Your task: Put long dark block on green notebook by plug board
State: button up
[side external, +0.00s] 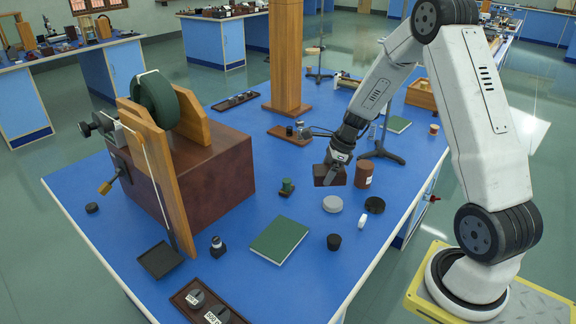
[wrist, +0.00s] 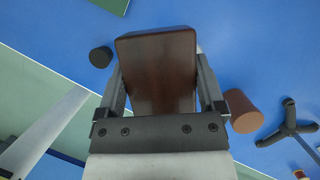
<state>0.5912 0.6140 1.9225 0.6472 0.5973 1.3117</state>
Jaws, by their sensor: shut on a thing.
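My gripper (side external: 337,160) is shut on the long dark block (side external: 328,176), a dark reddish-brown block held above the blue bench. In the wrist view the block (wrist: 157,72) sits between the two fingers of my gripper (wrist: 158,88). A green notebook (side external: 279,240) lies flat at the front of the bench; a green corner (wrist: 112,4) shows at the top of the wrist view. Another green notebook (side external: 397,124) lies farther back, behind the tripod stand. A small wooden board with dark knobs (side external: 290,134) lies near the wooden pillar; I cannot tell if it is the plug board.
A brown cylinder (side external: 363,174) stands close right of the block, with a tripod stand (side external: 383,150) behind. A grey disc (side external: 332,204), black disc (side external: 375,205) and black cup (side external: 334,242) lie in front. A large wooden apparatus (side external: 195,175) fills the left.

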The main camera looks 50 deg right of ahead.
jog(key=s+a+r+n+g+y, duration=0.1)
jog(key=s+a+n+g, duration=0.1)
jog(key=s+a+n, duration=0.5)
jog(key=s+a+n+g+y, duration=0.1)
jog(key=s+a+n, duration=0.2)
jog(key=a, duration=0.8)
send_over(275, 241)
jog(key=s+d, duration=0.1)
jog(key=f, duration=0.8)
jog(key=shift+s+d, duration=0.2)
jog(key=shift+w+f, duration=0.45)
jog(key=shift+w+f, duration=0.3)
jog(key=shift+f, duration=1.55)
jog(key=shift+f, duration=0.15)
